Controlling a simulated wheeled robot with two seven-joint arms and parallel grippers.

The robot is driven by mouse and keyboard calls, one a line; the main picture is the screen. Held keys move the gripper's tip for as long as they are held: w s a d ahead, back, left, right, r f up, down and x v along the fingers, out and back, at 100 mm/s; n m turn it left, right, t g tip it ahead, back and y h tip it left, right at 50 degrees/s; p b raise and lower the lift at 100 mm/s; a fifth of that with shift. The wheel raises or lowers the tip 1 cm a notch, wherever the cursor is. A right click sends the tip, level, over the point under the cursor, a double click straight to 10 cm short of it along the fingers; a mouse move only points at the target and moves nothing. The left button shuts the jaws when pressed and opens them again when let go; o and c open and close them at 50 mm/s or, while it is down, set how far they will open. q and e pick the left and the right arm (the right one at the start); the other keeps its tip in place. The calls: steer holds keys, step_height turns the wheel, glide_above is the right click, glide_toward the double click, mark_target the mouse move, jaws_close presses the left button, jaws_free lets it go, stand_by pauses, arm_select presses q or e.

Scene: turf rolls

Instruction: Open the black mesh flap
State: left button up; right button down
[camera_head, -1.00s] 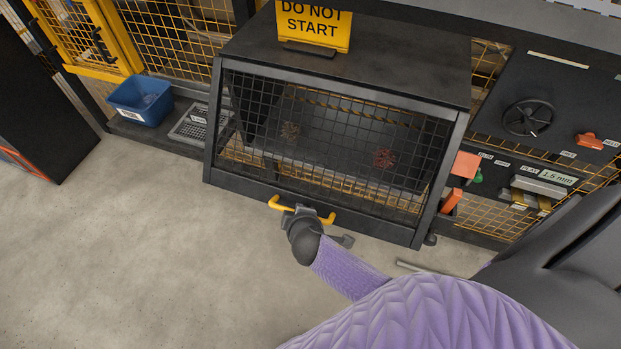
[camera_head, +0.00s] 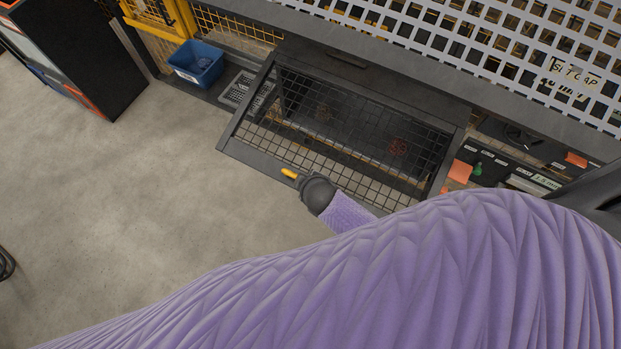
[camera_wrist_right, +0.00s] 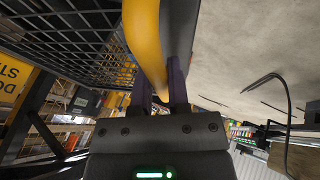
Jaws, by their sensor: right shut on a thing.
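The black mesh flap (camera_head: 340,179) is on the front of a dark cabinet (camera_head: 375,78) and is swung partly outward and up, with floor showing through its mesh. Its mesh also fills the upper left of the right wrist view (camera_wrist_right: 75,32). The yellow handle (camera_head: 289,173) is on the flap's lower bar. My right gripper (camera_head: 302,181) is shut on this handle, and in the right wrist view the handle (camera_wrist_right: 143,35) runs between the fingers (camera_wrist_right: 160,92). My purple right arm hides part of the flap's lower right. My left gripper is not in view.
A blue bin (camera_head: 196,64) and a grey tray (camera_head: 240,92) stand left of the cabinet. A control panel with an orange flag (camera_head: 459,172) is at the right. A white perforated panel (camera_head: 480,40) crosses the top. The floor (camera_head: 130,200) in front is clear.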

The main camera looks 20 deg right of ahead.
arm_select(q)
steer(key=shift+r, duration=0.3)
arm_select(e)
steer(key=shift+r, duration=0.3)
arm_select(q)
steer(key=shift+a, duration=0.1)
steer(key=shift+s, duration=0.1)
arm_select(e)
steer(key=c, duration=0.6)
jaws_free()
